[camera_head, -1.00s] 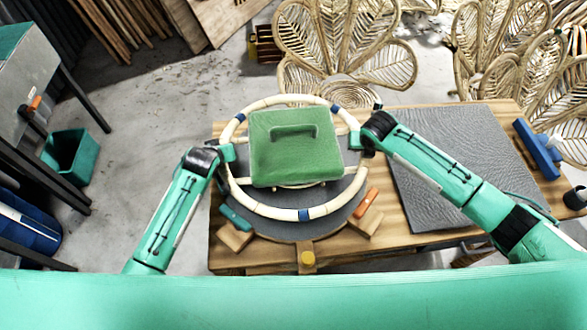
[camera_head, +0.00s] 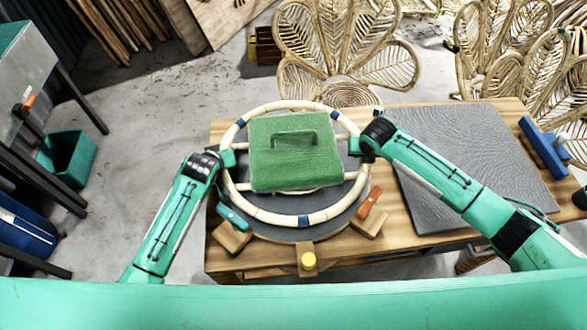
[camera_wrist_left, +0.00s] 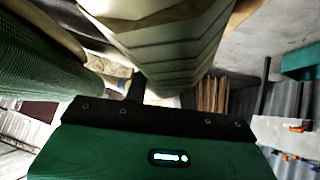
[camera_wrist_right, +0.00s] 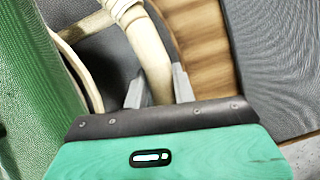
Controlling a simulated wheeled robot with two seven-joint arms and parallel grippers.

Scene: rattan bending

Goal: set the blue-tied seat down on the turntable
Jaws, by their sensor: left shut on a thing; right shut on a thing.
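The blue-tied seat (camera_head: 264,214) is a cream ring with blue ties, held over the dark grey round turntable (camera_head: 352,206). A green block (camera_head: 295,165) with a handle sits within the ring's outline. My left gripper (camera_head: 229,160) is shut on the ring's left side, and my right gripper (camera_head: 354,145) is shut on its right side. In the right wrist view the cream pole (camera_wrist_right: 150,55) runs between my right fingers (camera_wrist_right: 158,88). In the left wrist view a large pale piece blocks most of the grip. Whether the ring touches the turntable cannot be told.
A grey mat (camera_head: 460,160) covers the right of the wooden table (camera_head: 220,262). A blue tool (camera_head: 542,148) lies at the far right.

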